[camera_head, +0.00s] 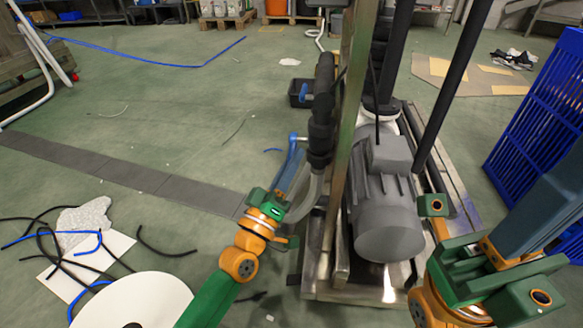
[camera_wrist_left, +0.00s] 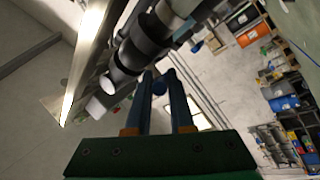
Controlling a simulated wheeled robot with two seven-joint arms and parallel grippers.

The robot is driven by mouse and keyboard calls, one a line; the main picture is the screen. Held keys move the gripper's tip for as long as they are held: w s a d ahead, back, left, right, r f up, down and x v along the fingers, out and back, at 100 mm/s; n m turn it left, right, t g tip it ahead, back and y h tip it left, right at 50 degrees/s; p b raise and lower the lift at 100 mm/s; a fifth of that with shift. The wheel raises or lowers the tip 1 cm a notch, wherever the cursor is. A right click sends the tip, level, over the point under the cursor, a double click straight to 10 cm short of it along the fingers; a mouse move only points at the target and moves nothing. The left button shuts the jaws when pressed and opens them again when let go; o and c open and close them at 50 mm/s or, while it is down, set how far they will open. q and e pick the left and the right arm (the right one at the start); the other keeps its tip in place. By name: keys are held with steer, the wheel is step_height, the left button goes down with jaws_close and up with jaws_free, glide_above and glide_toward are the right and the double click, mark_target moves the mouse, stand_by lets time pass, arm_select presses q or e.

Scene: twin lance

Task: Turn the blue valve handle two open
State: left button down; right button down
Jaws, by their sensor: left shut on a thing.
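The lower blue handle (camera_head: 293,137) is at the tips of my left gripper (camera_head: 291,165). The frames do not show which one is handle two. My left gripper's blue-grey fingers are shut on the lower handle.
A grey motor (camera_head: 385,215) stands on a metal skid right of the pipe. A metal post (camera_head: 347,130) rises beside the pipe. A blue slatted crate (camera_head: 535,120) stands at the right. Cut hoses and a white sheet (camera_head: 90,262) lie on the floor at the left.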

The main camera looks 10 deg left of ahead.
stand_by(0.3)
arm_select(q)
steer(key=c, duration=0.8)
jaws_free()
steer(key=p+v, duration=0.1)
steer(key=v, duration=0.6)
steer(key=shift+p, duration=0.4)
